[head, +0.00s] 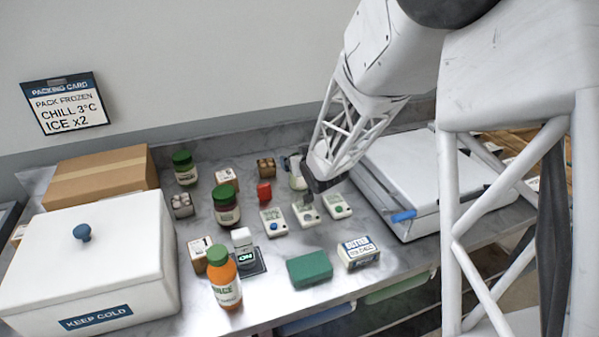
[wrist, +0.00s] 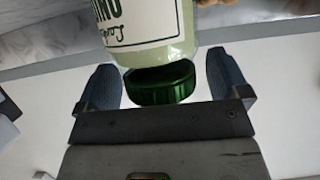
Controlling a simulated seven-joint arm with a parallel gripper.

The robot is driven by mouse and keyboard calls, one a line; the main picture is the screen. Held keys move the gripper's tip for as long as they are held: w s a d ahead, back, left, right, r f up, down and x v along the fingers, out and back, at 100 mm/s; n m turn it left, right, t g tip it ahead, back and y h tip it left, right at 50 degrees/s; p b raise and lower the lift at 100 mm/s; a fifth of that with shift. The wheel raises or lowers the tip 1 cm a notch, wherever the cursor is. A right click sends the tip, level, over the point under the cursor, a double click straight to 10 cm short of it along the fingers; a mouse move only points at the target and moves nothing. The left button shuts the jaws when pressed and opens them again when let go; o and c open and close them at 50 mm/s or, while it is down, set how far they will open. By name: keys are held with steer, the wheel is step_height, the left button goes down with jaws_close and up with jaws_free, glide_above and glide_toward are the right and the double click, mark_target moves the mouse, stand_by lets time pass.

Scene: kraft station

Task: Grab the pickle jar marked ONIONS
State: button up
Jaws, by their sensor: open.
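The jar with pale green contents (wrist: 165,50) has a dark green lid and a white label; it appears upside down in the wrist view. My gripper (wrist: 164,84) is open, with one finger on each side of the jar's lid end and visible gaps to both. In the head view the pale jar (head: 297,181) stands at the back of the counter, partly hidden behind my gripper (head: 318,185).
Two other green-lidded jars (head: 184,170) (head: 227,210) stand to the left, and an orange bottle (head: 225,284) is at the front. Small button boxes (head: 306,214) lie just in front of my gripper. A white lidded case (head: 415,170) is at right, and a white cold box (head: 90,250) at left.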

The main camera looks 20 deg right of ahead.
steer(key=c, duration=1.6)
steer(key=shift+o, duration=0.2)
steer(key=shift+r, duration=0.85)
step_height(320, 180, up, 2)
steer(key=shift+r, duration=0.15)
steer(key=s+a+r, duration=0.1)
steer(key=s+a, duration=0.1)
steer(key=s, duration=1.4)
steer(key=shift+a, duration=0.15)
